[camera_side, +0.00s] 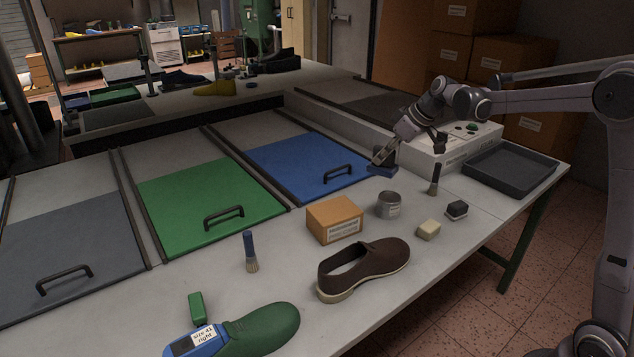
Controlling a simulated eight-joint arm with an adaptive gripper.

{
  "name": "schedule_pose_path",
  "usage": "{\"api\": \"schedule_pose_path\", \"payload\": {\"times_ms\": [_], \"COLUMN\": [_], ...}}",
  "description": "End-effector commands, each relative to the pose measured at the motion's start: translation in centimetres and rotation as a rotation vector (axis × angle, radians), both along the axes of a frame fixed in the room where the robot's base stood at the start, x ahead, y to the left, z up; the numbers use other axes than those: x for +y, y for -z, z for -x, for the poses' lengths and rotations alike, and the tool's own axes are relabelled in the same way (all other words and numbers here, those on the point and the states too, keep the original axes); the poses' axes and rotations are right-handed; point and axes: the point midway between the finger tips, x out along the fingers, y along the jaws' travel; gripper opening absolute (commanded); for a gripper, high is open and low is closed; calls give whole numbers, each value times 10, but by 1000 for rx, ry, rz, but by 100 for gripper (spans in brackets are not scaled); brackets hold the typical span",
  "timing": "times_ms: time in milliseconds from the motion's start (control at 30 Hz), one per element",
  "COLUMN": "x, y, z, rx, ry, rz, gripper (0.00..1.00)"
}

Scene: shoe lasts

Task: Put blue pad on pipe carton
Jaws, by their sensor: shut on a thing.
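My gripper (381,160) is shut on the blue pad (382,171), a small dark blue block. It holds the pad near the right edge of the blue panel; I cannot tell how far above the table it is. The carton (335,220), a small orange-brown box with a white label too small to read, stands on the table to the left of and nearer than the gripper. Its top is bare. The fingertips partly hide the pad.
A grey metal tin (389,205) stands between the carton and my gripper's side. A brown shoe (364,267) lies in front of the carton. A dark brush (434,180), cream block (429,230), dark block (456,210) and grey tray (510,170) are to the right.

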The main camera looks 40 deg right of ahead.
Motion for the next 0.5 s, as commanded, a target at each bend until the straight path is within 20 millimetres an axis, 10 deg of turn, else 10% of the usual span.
{"api": "schedule_pose_path", "payload": {"times_ms": [500], "x": [66], "y": [29], "z": [-22], "rx": [-2], "ry": [-42], "rz": [1], "gripper": [0]}}
